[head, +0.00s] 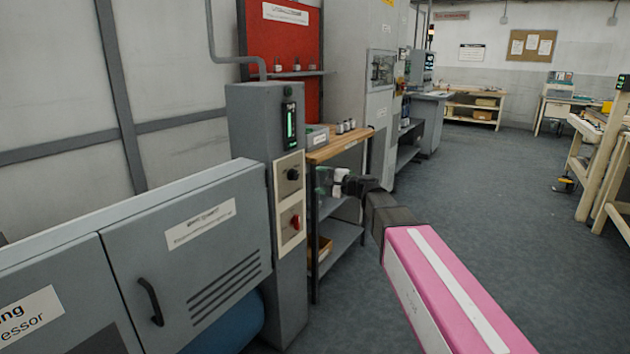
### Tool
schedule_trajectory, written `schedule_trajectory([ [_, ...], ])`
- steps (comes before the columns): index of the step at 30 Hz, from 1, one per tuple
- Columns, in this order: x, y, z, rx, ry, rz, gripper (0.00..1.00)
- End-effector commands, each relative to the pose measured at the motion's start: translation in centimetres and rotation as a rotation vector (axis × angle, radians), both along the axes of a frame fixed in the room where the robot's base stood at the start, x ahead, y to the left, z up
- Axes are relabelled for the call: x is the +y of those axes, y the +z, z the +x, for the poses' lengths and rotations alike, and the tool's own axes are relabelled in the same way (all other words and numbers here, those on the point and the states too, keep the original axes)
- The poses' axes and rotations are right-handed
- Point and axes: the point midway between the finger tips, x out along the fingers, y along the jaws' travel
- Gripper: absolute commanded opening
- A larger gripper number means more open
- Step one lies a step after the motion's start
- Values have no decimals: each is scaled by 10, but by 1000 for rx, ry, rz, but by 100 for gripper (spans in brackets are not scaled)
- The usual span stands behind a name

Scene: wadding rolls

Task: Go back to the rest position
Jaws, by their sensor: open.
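My gripper (328,181) shows near the middle of the head view, at the end of my pink and white arm. It is open and I see nothing between its fingers. It is to the right of the control panel (290,200) on a grey cabinet post, apart from it in the picture. The panel has a black knob (293,174) above and a red switch (297,222) below. How far the fingers are from the panel in depth I cannot tell.
A grey compressor housing (190,255) with a black handle fills the lower left. Behind my gripper stands a wooden-topped shelf (340,147) with small bottles. Tall grey machines (378,70) line the left wall. Grey floor (490,215) is clear to the right, up to pale workbenches (600,165).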

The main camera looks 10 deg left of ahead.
Motion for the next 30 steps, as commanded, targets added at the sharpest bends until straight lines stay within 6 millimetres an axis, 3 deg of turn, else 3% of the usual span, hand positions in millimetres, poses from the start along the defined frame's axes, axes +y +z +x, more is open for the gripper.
schedule_trajectory([
  [10,-2,-1,-1,-1,0,-5,69],
  [14,-12,-19,-6,-10,3,-67,69],
  [17,-31,-51,-16,-25,14,-180,69],
  [23,-93,-139,-49,-45,69,-514,69],
  [30,-194,-241,-109,-13,200,-959,69],
])
